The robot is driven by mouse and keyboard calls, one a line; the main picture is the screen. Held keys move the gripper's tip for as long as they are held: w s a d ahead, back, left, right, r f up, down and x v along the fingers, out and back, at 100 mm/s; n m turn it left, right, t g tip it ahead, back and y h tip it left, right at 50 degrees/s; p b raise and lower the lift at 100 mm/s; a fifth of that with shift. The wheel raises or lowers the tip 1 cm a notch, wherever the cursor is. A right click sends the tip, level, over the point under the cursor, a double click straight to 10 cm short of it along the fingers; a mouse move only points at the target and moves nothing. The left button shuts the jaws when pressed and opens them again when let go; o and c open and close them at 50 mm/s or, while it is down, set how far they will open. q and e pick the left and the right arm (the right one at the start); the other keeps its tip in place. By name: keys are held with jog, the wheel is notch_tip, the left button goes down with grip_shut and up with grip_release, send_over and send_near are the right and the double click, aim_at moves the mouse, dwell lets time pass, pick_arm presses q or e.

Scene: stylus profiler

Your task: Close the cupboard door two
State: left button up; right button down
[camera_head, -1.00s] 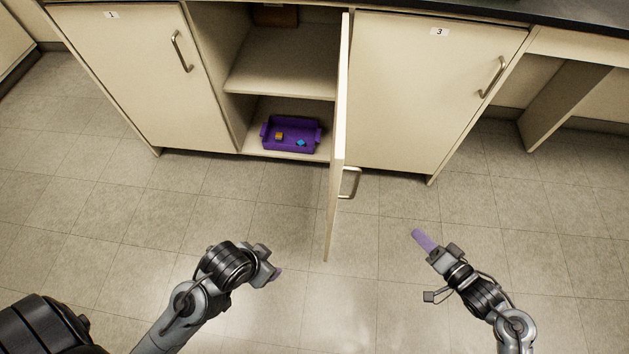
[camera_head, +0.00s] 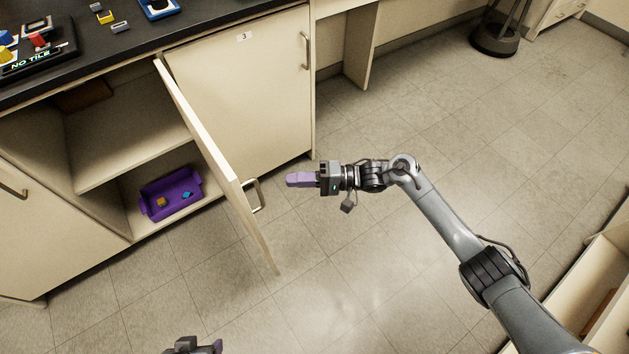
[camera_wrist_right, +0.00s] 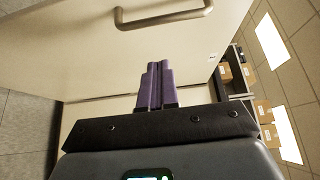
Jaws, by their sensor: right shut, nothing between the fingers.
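Cupboard door two (camera_head: 205,145) stands wide open, sticking out from the cupboard front, in the head view. Its metal handle (camera_head: 259,195) is on the outer face, toward the right. My right gripper (camera_head: 288,180) is shut and empty, a short way right of the handle, apart from it. In the right wrist view the closed purple fingers (camera_wrist_right: 155,85) point toward a cream panel with a bar handle (camera_wrist_right: 165,20), which appears to be door two. My left gripper (camera_head: 195,346) shows only partly at the bottom edge; its fingers are not clear.
The open cupboard holds a shelf (camera_head: 125,145) and a purple tray (camera_head: 172,208) with small blocks. Closed door 3 (camera_head: 240,95) is at the right. The dark worktop (camera_head: 150,45) carries several items. The floor (camera_head: 370,260) around the door is clear.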

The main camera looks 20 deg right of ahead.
jog(key=a, duration=0.2)
jog(key=s+a+b, duration=0.1)
jog(key=a, duration=0.2)
jog(key=shift+s+a+b, duration=0.25)
jog(key=shift+a+b, duration=0.15)
